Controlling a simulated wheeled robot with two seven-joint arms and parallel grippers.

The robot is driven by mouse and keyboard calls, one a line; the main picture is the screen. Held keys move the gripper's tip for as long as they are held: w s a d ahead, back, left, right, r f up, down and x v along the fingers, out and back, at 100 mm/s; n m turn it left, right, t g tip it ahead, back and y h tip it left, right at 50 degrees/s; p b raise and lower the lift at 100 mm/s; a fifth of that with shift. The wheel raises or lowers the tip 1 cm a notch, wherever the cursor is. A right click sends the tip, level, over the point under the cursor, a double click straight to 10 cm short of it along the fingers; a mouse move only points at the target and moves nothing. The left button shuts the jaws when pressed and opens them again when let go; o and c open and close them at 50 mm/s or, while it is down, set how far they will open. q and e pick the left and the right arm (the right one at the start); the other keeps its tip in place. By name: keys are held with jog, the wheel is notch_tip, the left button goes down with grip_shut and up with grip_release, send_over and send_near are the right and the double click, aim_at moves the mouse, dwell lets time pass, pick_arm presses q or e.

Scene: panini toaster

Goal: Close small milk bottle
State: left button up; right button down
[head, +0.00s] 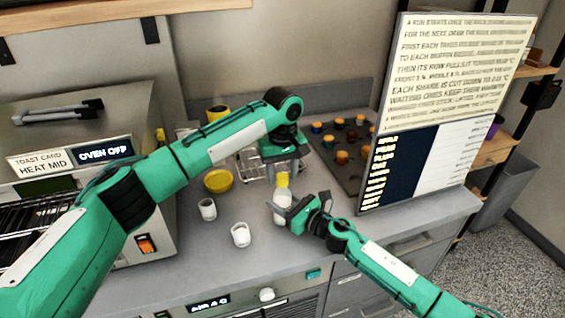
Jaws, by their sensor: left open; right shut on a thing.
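The small milk bottle (281,198) is white and stands upright near the counter's front middle. A yellow cap (283,180) shows at its top; I cannot tell if it is seated or loose. My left gripper (284,174) points down from above, open, with its fingers on either side of the cap. My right gripper (285,211) comes in from the right, low down, and is shut on the bottle's body. The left gripper's palm is above the cap, and the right gripper hides part of the bottle.
Two white cups (241,234) (207,209) and a yellow bowl (218,180) stand left of the bottle. A wire rack (252,168) is behind. A dark tray (340,150) holds several small jars. A large text board (440,110) stands at right, a toaster oven (90,150) at left.

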pick_arm(q)
jog(key=shift+f, duration=0.2)
jog(key=c, duration=1)
grip_shut()
jog(key=m, duration=1.1)
jog(key=shift+m, duration=0.3)
jog(key=m, duration=0.4)
jog(key=shift+m, duration=0.4)
jog(key=m, duration=0.6)
jog(key=shift+a, duration=0.1)
jog(key=o, duration=1.1)
grip_release()
jog(key=shift+c, duration=0.2)
